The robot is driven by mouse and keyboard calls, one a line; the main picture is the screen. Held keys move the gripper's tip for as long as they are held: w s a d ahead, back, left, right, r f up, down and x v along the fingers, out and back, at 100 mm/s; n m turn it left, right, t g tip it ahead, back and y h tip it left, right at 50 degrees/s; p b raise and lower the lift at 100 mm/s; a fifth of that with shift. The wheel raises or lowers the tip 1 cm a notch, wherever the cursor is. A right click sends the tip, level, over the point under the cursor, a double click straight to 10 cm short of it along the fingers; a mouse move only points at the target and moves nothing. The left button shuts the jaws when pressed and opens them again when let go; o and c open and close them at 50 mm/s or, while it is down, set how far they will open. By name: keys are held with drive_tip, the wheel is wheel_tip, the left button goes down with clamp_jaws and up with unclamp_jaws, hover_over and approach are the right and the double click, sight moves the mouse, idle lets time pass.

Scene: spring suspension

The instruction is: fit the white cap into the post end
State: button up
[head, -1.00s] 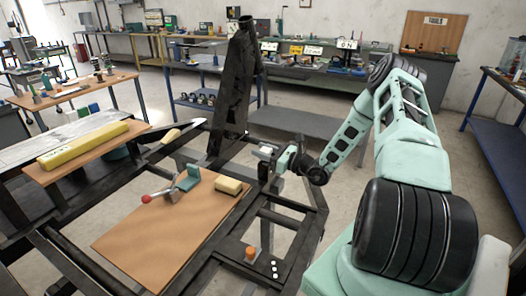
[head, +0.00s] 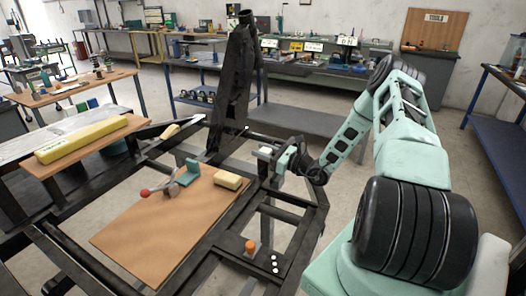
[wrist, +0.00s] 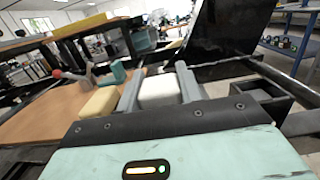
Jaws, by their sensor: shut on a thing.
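My gripper (wrist: 158,82) is shut on the white cap (wrist: 158,93), which sits between the two grey fingers in the wrist view. In the head view my gripper (head: 268,152) is small and partly turned away, over the right side of the black frame. An open, square dark tube end (wrist: 258,98) shows to the right of the fingers in the wrist view, apart from the cap. I cannot tell whether it is the post end. What lies directly below the cap is hidden by my gripper.
A wooden board (head: 150,235) lies on the black frame, with a yellow block (head: 227,180) and a red-knobbed teal clamp (head: 185,175) on it. A tall dark upright (head: 236,85) stands behind my gripper. An orange knob (head: 250,246) is at the front right.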

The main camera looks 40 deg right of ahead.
drive_tip(key=o, duration=1.1)
drive_tip(key=b+v, duration=0.3)
drive_tip(key=v, duration=1.4)
drive_tip(key=shift+s+d+f+b, duration=0.1)
drive_tip(key=shift+s+b, duration=0.05)
drive_tip(key=shift+b, duration=0.15)
